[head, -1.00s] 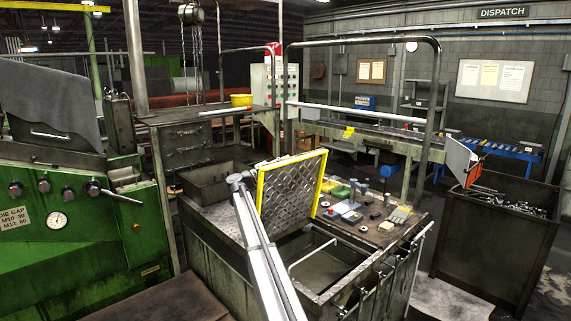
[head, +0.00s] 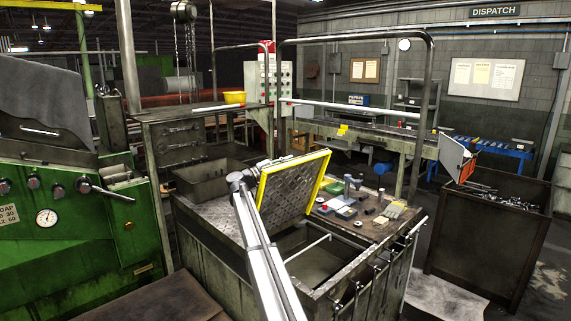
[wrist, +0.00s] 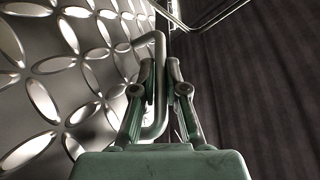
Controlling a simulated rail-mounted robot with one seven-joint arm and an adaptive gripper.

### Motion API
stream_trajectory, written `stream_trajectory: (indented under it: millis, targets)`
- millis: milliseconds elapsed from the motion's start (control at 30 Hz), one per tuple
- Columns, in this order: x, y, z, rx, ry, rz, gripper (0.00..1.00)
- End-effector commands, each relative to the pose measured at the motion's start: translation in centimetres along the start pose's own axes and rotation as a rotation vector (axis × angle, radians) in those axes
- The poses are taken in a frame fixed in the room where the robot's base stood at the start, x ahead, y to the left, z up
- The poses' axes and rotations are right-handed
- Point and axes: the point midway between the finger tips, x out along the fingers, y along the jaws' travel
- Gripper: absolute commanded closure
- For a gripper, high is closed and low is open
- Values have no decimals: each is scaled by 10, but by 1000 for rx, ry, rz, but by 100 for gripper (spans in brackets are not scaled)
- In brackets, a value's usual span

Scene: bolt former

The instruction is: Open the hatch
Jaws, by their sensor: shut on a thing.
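The hatch (head: 290,188) is a diamond-pattern metal plate with a yellow frame. In the head view it stands raised and tilted over the bench, beside a dark open well (head: 318,262). In the wrist view its patterned face (wrist: 70,75) fills the left side, with a bent metal tube handle (wrist: 157,95) on it. My gripper (wrist: 161,68) is shut on this handle, its green fingers on either side of the tube. In the head view my pale arm rises to the hatch's left edge, and the plate hides the fingers.
Small parts and blocks lie on the bench top (head: 375,228) right of the hatch. A tall rail frame (head: 427,110) stands behind. A green machine (head: 70,220) is at the left, and a dark bin of metal parts (head: 490,230) at the right.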

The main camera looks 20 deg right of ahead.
Motion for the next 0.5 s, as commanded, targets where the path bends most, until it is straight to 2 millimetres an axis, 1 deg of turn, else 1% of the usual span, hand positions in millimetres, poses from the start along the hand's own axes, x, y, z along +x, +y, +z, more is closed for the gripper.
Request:
stream_trajectory:
  millis: [33, 67, 367, 500]
  targets:
    - [0, 0, 0, 1, 0, 1, 100]
    - [0, 0, 0, 1, 0, 1, 77]
    - [0, 0, 0, 1, 0, 1, 77]
    - [-6, 0, 0, 0, -1, 0, 77]
